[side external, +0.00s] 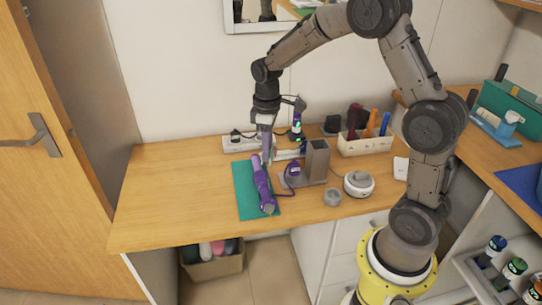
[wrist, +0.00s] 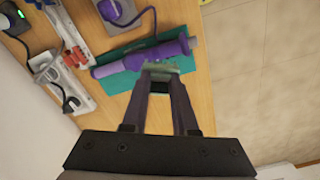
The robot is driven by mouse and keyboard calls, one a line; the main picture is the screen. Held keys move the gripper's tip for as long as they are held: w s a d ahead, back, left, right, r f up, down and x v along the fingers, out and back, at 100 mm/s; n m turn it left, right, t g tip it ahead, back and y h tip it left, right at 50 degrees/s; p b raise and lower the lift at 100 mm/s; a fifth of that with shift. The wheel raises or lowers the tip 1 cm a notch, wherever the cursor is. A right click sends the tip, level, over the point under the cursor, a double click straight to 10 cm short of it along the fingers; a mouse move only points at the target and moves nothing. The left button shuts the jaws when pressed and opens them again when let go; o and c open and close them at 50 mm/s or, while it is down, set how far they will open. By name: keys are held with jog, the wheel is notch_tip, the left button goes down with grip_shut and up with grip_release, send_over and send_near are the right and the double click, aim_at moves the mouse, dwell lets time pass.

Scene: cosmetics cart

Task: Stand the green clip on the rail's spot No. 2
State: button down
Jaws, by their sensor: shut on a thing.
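My gripper (wrist: 160,76) points down over the teal mat in the wrist view. In the side view my gripper (side external: 267,158) is above the mat's back edge, and the clip is too small to make out. A pale rail with red parts (wrist: 72,36) lies at the upper left of the wrist view, apart from the clip.
A purple styling wand (wrist: 140,59) lies across the teal mat (side external: 245,203), close to my fingertips. A white power strip (side external: 236,144) with plugs is behind. A tall grey holder (side external: 317,160), round jars and a cream bin (side external: 365,146) stand to the right. The left of the wooden top is clear.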

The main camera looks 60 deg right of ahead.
jog(key=w+d+m, duration=0.7)
jog(key=d+m, duration=0.2)
jog(key=d, duration=0.2)
jog(key=s+d+f+m, duration=0.1)
jog(key=d+f+m, duration=0.3)
jog(key=d, duration=0.6)
jog(key=shift+d+f, duration=0.15)
jog(key=shift+f, duration=0.6)
send_over(286, 151)
jog(key=shift+d+f, duration=0.15)
jog(key=shift+f, duration=2.75)
jog(key=shift+f, duration=1.3)
jog(key=c, duration=0.6)
grip_release()
jog(key=shift+f, duration=0.1)
